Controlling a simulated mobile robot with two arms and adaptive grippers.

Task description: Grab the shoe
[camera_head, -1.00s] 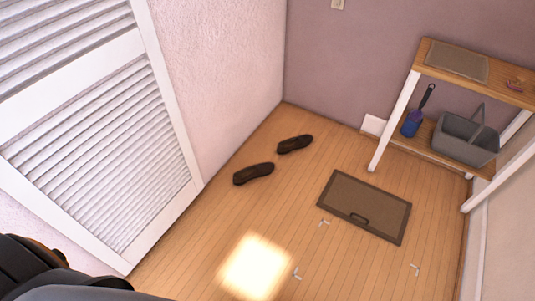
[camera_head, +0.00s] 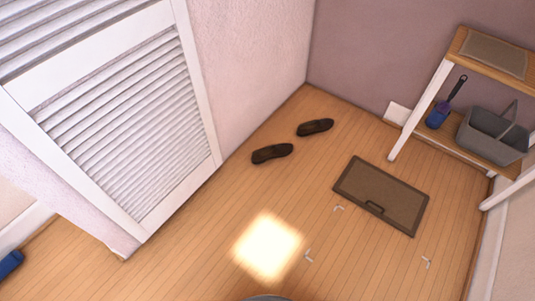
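Two dark brown shoes lie on the wooden floor near the left wall, apart from each other. The nearer shoe (camera_head: 272,153) is closer to the louvered door. The farther shoe (camera_head: 315,127) is closer to the room's corner. Neither of my grippers shows in the head view. Only a small grey curved part shows at the bottom edge, and I cannot tell what it is.
A brown mat (camera_head: 380,195) lies right of the shoes. A white louvered door (camera_head: 125,120) stands left. Floor before the shoes is clear.

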